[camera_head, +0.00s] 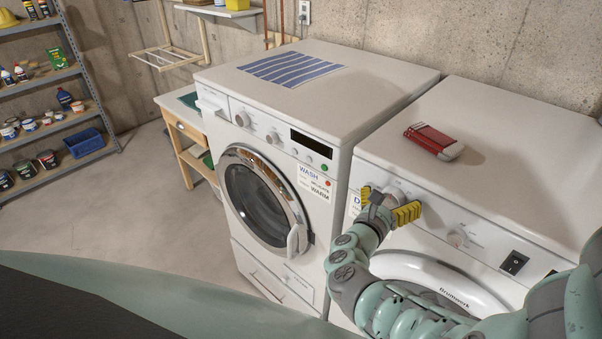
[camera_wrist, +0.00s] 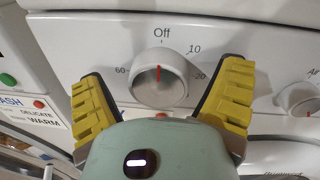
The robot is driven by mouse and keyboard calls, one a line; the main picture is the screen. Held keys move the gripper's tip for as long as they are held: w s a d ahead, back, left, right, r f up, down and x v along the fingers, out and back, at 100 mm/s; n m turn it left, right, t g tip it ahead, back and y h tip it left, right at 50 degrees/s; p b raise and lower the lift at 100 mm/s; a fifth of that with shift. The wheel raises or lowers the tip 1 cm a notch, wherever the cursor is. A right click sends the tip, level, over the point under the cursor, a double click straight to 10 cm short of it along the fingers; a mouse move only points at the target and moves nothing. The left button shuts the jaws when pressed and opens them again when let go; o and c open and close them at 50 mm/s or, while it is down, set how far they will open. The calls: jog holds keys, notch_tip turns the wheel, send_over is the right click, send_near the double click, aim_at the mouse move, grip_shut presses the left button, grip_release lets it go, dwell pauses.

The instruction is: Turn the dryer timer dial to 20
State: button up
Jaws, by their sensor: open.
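The dryer timer dial (camera_wrist: 158,78) is a round white knob with a red pointer line on the dryer's front panel. In the wrist view its pointer stands up toward the Off mark; 10 and 20 are printed on its right, 60 on its left. My gripper (camera_wrist: 164,84) is open, with one yellow-padded finger on each side of the dial. Gaps show between pads and knob in this view; contact cannot be told. In the head view my gripper (camera_head: 388,203) is at the panel of the dryer (camera_head: 505,160) and partly hides the dial.
A smaller knob (camera_head: 457,237) and a black switch (camera_head: 514,262) are to the right on the same panel. A red and white object (camera_head: 434,141) lies on the dryer top. The washer (camera_head: 225,85) stands close on the left, with a striped cloth (camera_head: 290,68) on top.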

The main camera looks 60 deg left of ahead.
jog(key=shift+a, duration=0.1)
jog(key=c, duration=1.2)
